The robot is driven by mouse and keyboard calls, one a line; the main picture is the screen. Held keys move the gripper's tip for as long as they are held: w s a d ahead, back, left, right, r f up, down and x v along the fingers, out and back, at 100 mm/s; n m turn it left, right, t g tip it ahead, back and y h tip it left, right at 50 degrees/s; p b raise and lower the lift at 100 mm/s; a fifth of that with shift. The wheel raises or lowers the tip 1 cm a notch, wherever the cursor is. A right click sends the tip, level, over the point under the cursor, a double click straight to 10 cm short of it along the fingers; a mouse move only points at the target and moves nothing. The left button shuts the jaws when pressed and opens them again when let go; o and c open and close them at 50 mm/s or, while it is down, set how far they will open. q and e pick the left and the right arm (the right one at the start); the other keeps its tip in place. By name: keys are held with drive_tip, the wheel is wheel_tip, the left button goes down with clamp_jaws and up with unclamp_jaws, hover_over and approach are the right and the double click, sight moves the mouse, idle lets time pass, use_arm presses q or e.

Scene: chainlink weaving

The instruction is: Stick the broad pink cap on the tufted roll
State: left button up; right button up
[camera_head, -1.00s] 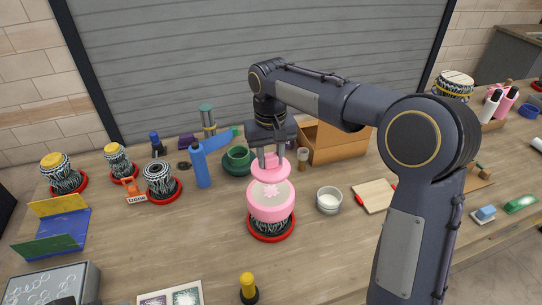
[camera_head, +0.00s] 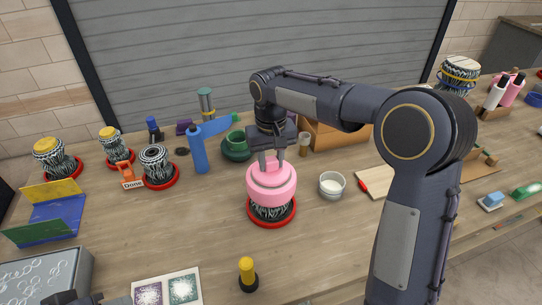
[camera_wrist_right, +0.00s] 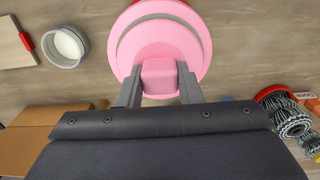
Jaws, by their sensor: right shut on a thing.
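The broad pink cap (camera_head: 271,174) is a round disc with a block-shaped knob. My right gripper (camera_head: 272,156) points down, shut on that knob. In the right wrist view the gripper (camera_wrist_right: 158,85) has the knob between its fingers and the disc (camera_wrist_right: 185,42) beyond them.
A white bowl (camera_head: 332,185) stands just right of the roll. A blue bottle (camera_head: 198,150), a green pot (camera_head: 236,147) and a cardboard box (camera_head: 335,138) stand behind. A yellow-topped tool (camera_head: 247,274) stands in front. Several mesh rolls stand at the left.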

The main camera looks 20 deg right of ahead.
sight(271, 159)
drive_tip(key=shift+f, duration=0.45)
idle(0.3)
drive_tip(key=o, duration=1)
drive_tip(key=shift+o, duration=0.2)
wheel_tip(271, 159, up, 8)
drive_tip(key=shift+f+b, duration=0.25)
drive_tip(key=shift+b, duration=0.1)
drive_tip(key=shift+r, duration=0.2)
